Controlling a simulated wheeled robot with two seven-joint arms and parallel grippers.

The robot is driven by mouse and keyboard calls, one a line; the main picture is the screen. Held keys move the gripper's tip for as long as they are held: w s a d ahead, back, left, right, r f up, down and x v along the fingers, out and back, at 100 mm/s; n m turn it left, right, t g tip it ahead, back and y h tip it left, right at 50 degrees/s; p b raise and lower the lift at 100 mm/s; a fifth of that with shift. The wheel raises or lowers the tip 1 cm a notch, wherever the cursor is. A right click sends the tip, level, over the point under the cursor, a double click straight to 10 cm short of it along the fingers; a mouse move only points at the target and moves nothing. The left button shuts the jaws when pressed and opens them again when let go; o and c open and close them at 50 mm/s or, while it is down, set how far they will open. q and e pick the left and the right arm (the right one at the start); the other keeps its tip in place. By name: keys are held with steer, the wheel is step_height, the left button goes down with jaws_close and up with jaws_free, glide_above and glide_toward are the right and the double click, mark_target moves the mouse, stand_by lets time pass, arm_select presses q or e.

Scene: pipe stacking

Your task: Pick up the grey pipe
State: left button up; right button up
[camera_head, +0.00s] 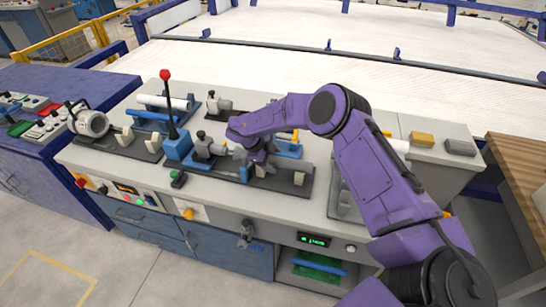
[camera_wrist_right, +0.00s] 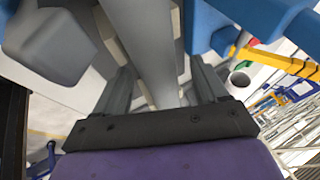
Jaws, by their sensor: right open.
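In the right wrist view a long grey pipe (camera_wrist_right: 147,45) runs from the top of the picture down between the two dark fingers of my right gripper (camera_wrist_right: 162,85). The fingers are open, one on each side of the pipe; a gap shows on the left, and contact on the right is hard to judge. In the head view my right gripper (camera_head: 257,165) is low over the middle fixture (camera_head: 222,178) on the workbench. The arm and gripper cover most of the pipe there. My left gripper is not in view.
A red-knobbed lever (camera_head: 168,110) stands on a blue block left of the gripper. A white pipe (camera_head: 166,102) lies on a blue holder behind it. A yellow block (camera_head: 422,139) and a grey block (camera_head: 460,147) sit at the bench's right.

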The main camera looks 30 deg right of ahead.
steer(key=c, duration=1.2)
